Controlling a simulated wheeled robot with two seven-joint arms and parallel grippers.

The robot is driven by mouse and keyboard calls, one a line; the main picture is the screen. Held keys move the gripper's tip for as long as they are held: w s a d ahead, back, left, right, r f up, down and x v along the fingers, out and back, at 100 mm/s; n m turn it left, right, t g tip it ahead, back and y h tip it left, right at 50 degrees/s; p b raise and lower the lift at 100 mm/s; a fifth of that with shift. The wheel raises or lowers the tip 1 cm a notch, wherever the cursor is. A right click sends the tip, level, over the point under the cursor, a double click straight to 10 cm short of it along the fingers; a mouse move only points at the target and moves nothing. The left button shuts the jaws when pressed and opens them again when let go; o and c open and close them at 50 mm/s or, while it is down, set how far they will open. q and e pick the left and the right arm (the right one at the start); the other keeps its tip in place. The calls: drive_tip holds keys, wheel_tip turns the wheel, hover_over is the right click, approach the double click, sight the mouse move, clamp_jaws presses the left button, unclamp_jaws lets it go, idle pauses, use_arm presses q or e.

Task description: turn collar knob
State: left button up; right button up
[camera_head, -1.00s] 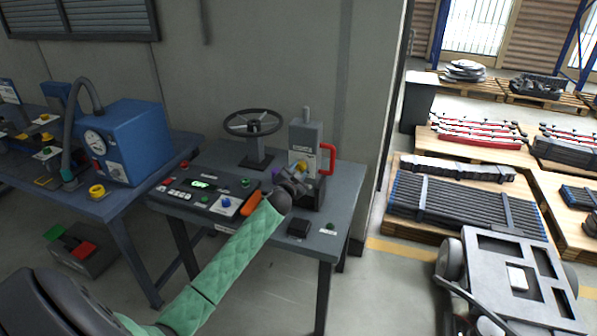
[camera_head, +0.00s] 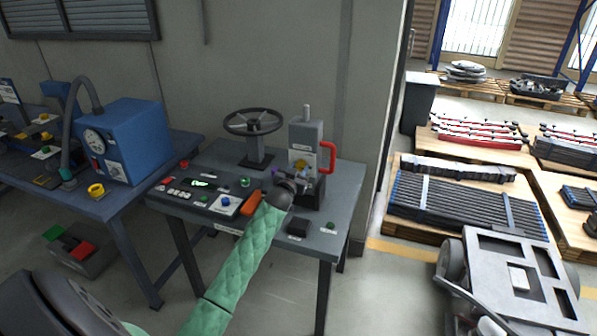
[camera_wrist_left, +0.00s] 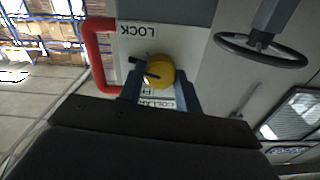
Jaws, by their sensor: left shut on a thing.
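The collar knob is a round yellow knob (camera_wrist_left: 160,72) with a dark pointer bar, on the face of a grey upright housing; it also shows small in the head view (camera_head: 301,163). A LOCK label (camera_wrist_left: 139,30) and a partly covered COLLAR label (camera_wrist_left: 158,103) flank it. My left gripper (camera_wrist_left: 157,84) has its blue fingers on both sides of the knob and is shut on it. In the head view the left gripper (camera_head: 295,174) is at the housing's front, partly hidden by its own wrist. My right gripper is not in view.
A red handle (camera_head: 328,158) sticks out beside the housing (camera_head: 308,134). A black handwheel (camera_head: 253,122) stands behind, and a button panel (camera_head: 205,196) with an orange handle (camera_head: 251,203) lies left. A blue machine (camera_head: 135,140) stands on the left bench.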

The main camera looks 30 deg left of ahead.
use_arm(q)
drive_tip(key=shift+n, duration=0.6)
drive_tip(key=n, duration=0.2)
drive_tip(key=shift+n, duration=0.3)
drive_tip(key=n, duration=0.3)
drive_tip(key=shift+n, duration=2.3)
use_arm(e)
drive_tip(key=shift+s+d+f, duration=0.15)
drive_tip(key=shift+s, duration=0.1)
use_arm(q)
drive_tip(key=shift+n, duration=0.4)
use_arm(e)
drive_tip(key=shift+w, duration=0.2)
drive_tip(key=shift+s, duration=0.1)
